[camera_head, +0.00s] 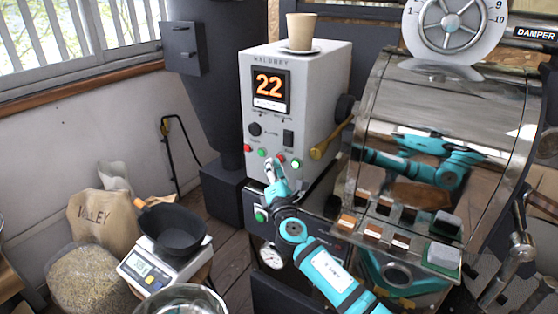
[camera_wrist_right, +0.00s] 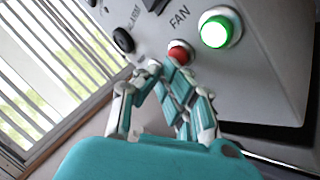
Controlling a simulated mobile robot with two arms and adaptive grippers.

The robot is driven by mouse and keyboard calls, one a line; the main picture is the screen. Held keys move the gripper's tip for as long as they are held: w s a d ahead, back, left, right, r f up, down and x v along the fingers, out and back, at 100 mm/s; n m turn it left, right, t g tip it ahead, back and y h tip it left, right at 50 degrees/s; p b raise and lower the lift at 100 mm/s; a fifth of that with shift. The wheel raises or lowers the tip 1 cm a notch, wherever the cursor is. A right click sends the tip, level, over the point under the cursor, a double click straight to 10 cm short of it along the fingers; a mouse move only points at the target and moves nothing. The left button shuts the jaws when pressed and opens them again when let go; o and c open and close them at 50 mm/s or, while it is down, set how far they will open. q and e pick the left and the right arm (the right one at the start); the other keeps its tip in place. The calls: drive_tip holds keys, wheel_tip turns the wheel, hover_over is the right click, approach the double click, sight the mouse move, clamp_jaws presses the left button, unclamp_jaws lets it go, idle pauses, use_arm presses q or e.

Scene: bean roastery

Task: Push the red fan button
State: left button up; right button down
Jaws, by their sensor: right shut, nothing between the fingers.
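The red fan button (camera_wrist_right: 179,50) sits under the FAN label on the control box, beside a lit green button (camera_wrist_right: 219,28). In the head view the red fan button (camera_head: 281,158) and the lit green button (camera_head: 296,163) are low on the box's front. My right gripper (camera_head: 270,165) is shut and empty just in front of the panel, slightly left of and below the red button. In the right wrist view its fingertips (camera_wrist_right: 160,68) are close to the red button's lower left edge; I cannot tell whether they touch it. My left gripper is not in view.
The white control box (camera_head: 325,75) shows 22 and bears a cup (camera_head: 301,30). Another red button (camera_head: 248,148) and a green one (camera_head: 262,152) are left of the fingers. A scale (camera_head: 150,268) with a black pan stands lower left.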

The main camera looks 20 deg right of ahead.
drive_tip(key=shift+w+d, duration=0.15)
drive_tip(key=shift+d, duration=0.05)
idle(0.3)
drive_tip(key=shift+a, duration=0.1)
drive_tip(key=shift+s+a, duration=0.55)
drive_tip(key=shift+s, duration=0.05)
drive_tip(key=s+a, duration=0.1)
drive_tip(key=a, duration=0.1)
drive_tip(key=s+a, duration=0.2)
drive_tip(key=shift+p, duration=0.4)
idle(0.7)
